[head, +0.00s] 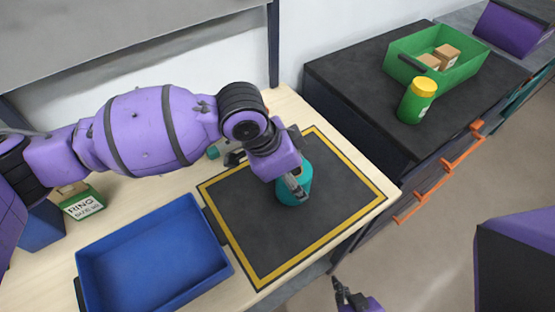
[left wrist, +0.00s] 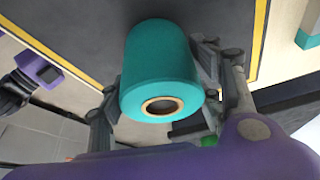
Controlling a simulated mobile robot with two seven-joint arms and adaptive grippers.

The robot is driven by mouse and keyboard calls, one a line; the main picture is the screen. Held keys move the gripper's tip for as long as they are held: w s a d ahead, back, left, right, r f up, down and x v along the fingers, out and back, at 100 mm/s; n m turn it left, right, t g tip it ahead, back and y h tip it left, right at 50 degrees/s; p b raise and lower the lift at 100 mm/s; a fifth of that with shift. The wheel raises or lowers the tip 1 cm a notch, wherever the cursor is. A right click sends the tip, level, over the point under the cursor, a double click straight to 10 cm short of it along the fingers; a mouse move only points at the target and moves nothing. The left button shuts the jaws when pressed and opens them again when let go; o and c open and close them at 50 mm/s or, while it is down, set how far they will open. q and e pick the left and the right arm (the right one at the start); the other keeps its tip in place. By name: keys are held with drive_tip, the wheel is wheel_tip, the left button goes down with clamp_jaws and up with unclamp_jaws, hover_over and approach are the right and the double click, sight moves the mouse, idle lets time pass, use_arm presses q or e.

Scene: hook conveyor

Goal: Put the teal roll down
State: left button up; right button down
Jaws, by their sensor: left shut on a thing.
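The teal roll (head: 296,188) is in my left gripper (head: 292,178), over the right-hand part of the dark mat with a yellow border (head: 254,240). In the left wrist view the roll (left wrist: 160,60) sits between the two fingers (left wrist: 163,85), its end with a tan-ringed hole facing the camera. I cannot tell whether its far end touches the mat. My right gripper (head: 349,297) is low in the head view, beside the table and away from the roll; its fingers are too small to read.
An empty blue tray (head: 160,262) stands left of the mat. A green box marked RING (head: 82,203) is at far left. A dark cabinet (head: 345,80) at right holds a green bin (head: 450,70) with cartons and a green jar with a yellow lid (head: 416,102). The mat's front is clear.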

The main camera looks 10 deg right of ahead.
use_arm(q)
drive_tip(key=shift+f, duration=0.2)
drive_tip(key=shift+f, duration=0.1)
drive_tip(key=o, duration=1.4)
drive_tip(key=shift+o, duration=0.2)
drive_tip(key=v, duration=1.2)
drive_tip(key=shift+p, duration=0.45)
